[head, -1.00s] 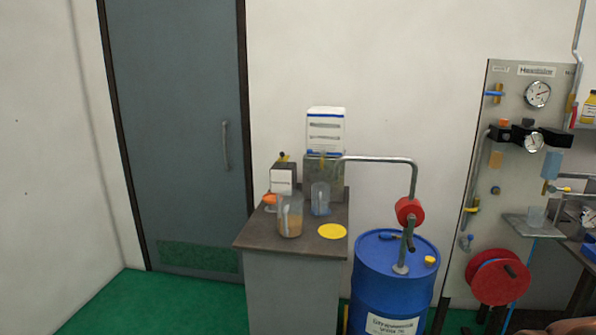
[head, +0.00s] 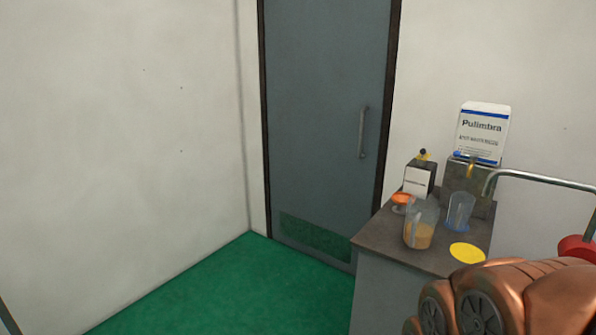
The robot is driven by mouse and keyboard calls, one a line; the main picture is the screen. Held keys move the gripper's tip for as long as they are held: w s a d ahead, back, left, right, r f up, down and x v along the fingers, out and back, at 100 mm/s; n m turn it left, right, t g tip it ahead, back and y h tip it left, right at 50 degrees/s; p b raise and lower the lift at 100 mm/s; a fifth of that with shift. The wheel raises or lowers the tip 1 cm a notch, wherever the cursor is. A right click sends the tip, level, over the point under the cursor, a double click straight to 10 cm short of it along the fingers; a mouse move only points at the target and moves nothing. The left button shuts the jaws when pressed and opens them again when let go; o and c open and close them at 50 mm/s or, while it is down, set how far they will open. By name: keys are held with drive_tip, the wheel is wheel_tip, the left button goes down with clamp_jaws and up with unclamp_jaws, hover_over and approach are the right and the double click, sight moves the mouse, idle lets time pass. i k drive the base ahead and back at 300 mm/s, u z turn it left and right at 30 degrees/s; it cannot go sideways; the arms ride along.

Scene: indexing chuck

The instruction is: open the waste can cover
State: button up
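No waste can or cover shows in the head view. My gripper's fingertips are not in view. A copper-coloured part of my arm fills the lower right corner and hides what lies behind it.
A grey door (head: 325,110) with a vertical handle stands in the back wall. A dark-topped bench (head: 385,236) at the right holds a jug (head: 420,225), a clear beaker (head: 459,212), a yellow disc (head: 467,253) and a white box (head: 483,133). Green floor (head: 240,285) is clear at left and centre.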

sight(424, 152)
drive_tip(key=u, duration=0.6)
drive_tip(key=i, duration=2.8)
drive_tip(key=z, duration=1.45)
drive_tip(key=i, duration=0.8)
drive_tip(key=z, duration=0.8)
